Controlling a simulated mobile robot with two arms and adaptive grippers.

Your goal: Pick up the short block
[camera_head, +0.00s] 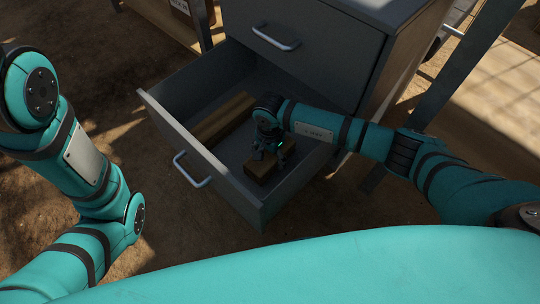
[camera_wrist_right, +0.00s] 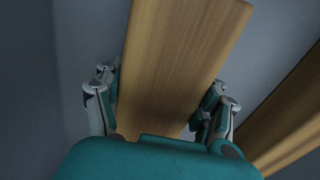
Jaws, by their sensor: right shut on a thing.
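The short block (camera_head: 259,171) is a brown wooden piece near the front right of the open drawer (camera_head: 178,141). My right gripper (camera_head: 270,150) reaches down into the drawer and is shut on the short block. In the right wrist view the block (camera_wrist_right: 178,60) passes between the two fingers of the gripper (camera_wrist_right: 160,108), one on each side. I cannot tell whether the block is clear of the drawer floor. My left arm shows at the left of the head view, but its gripper is out of view.
A longer wooden block (camera_head: 224,117) lies in the drawer, left of the short one; a wooden piece also shows at the right wrist view's edge (camera_wrist_right: 290,115). The grey cabinet (camera_head: 325,60) has a closed upper drawer. A metal post (camera_head: 465,75) stands at right.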

